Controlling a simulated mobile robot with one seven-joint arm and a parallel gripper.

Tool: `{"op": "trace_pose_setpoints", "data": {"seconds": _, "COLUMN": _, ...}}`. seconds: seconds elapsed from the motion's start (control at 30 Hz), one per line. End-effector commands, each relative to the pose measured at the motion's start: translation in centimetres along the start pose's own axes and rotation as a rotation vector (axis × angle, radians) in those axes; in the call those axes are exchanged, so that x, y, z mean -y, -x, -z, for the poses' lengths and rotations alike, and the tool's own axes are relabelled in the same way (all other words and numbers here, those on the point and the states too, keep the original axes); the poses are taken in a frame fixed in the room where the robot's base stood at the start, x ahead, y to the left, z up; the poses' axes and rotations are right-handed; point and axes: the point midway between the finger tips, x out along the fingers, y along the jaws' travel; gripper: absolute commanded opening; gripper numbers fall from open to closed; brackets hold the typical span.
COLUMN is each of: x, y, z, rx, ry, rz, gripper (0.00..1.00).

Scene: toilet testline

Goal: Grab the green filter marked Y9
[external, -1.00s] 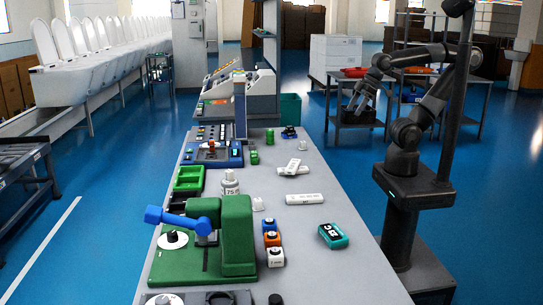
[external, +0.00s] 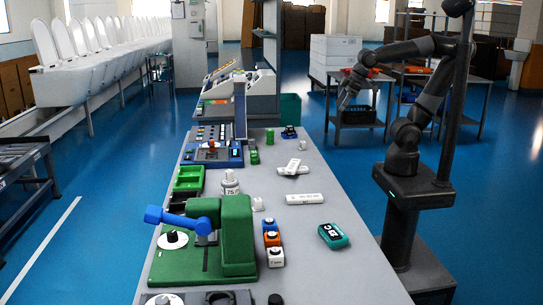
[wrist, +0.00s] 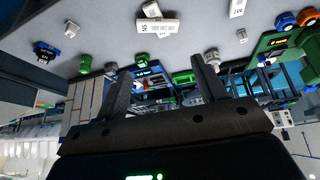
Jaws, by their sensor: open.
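Two small green cylinders stand near the far end of the grey bench: a nearer one (external: 254,157) and a farther one (external: 269,137). No Y9 mark is legible, so I cannot tell which is the filter. My gripper (external: 345,98) hangs in the air right of the bench, away from the cylinders. In the wrist view its two fingers (wrist: 162,68) are apart with nothing between them.
White boxes (external: 305,199) and a teal device (external: 333,236) lie on the bench. A green press with a blue lever (external: 235,235) stands at the near left. A blue control panel (external: 213,155) is left of the cylinders. The bench's right strip is mostly clear.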

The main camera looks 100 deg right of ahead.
Motion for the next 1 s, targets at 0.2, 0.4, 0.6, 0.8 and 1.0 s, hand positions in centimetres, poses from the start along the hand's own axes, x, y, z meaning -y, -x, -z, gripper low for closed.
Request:
{"op": "trace_pose_setpoints", "data": {"seconds": 0.2, "x": -4.3, "y": -3.6, "z": 6.1, "rx": 0.036, "ry": -0.083, "rz": -0.094, "gripper": 0.65}}
{"op": "trace_pose_setpoints", "data": {"seconds": 0.4, "x": -9.2, "y": -7.8, "z": 10.7, "rx": 0.064, "ry": -0.157, "rz": -0.150, "gripper": 0.65}}
{"op": "trace_pose_setpoints", "data": {"seconds": 0.6, "x": -15.2, "y": -12.9, "z": 13.9, "rx": 0.087, "ry": -0.237, "rz": -0.187, "gripper": 0.65}}
{"op": "trace_pose_setpoints", "data": {"seconds": 0.8, "x": -22.2, "y": -18.7, "z": 15.5, "rx": 0.101, "ry": -0.329, "rz": -0.202, "gripper": 0.65}}
{"op": "trace_pose_setpoints", "data": {"seconds": 1.0, "x": -29.8, "y": -24.7, "z": 15.2, "rx": 0.107, "ry": -0.434, "rz": -0.206, "gripper": 0.65}}
